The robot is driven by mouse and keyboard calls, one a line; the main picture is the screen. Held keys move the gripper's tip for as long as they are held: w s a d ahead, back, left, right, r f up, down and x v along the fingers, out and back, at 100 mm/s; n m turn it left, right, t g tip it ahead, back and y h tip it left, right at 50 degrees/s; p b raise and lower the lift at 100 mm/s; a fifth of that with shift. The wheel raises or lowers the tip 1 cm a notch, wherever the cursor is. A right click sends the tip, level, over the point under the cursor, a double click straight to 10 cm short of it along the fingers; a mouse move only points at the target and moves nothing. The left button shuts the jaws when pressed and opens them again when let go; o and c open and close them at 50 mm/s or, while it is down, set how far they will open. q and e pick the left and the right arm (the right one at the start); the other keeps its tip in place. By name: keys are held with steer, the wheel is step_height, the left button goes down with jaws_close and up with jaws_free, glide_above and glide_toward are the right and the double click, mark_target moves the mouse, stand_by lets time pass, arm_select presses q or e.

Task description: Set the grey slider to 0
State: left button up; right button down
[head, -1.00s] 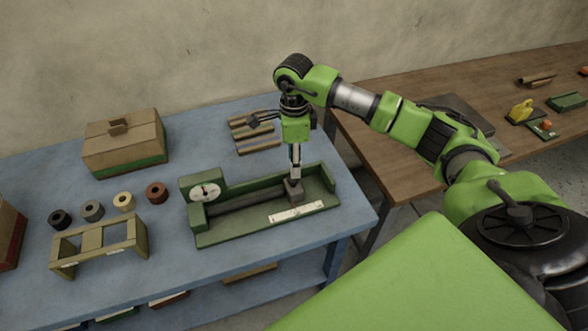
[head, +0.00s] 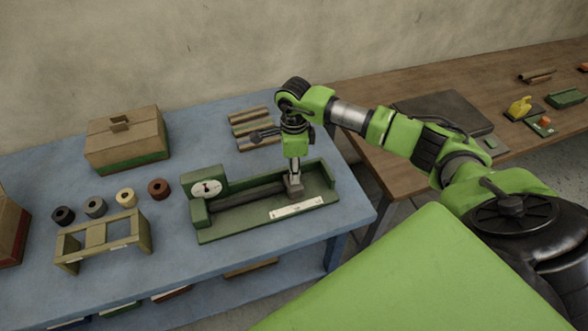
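The grey slider (head: 294,189) is a small block near the right end of a dark rail in a green tray-like fixture (head: 232,229). A white scale strip (head: 297,208) lies along the fixture's front right, its marks too small to read. A round dial (head: 207,189) is at the fixture's left end. My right gripper (head: 295,178) points straight down at the slider's top, its fingers at or around the block. Whether they are closed on it is too small to tell. My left gripper is out of view.
On the blue table (head: 165,257) are a lidded box (head: 125,145), several small rolls (head: 126,197), a wooden stand (head: 102,232) and slats (head: 250,122) behind the fixture. A brown table (head: 360,150) stands to the right, with a dark flat panel (head: 440,112) on it.

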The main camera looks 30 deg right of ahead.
steer(key=a+b, duration=0.1)
steer(key=a, duration=0.1)
steer(key=w+a+b, duration=0.1)
steer(key=a, duration=0.1)
steer(key=w+a, duration=0.1)
steer(key=a, duration=0.2)
steer(key=shift+b, duration=0.4)
steer(key=shift+a+r, duration=0.1)
steer(key=shift+a, duration=0.25)
steer(key=shift+s+d, duration=0.1)
steer(key=c, duration=1.9)
jaws_free()
steer(key=shift+o, duration=0.7)
steer(key=shift+a, duration=0.3)
steer(key=shift+d, duration=0.1)
steer(key=shift+d+r, duration=0.15)
step_height(320, 180, up, 12)
steer(key=shift+a, duration=0.25)
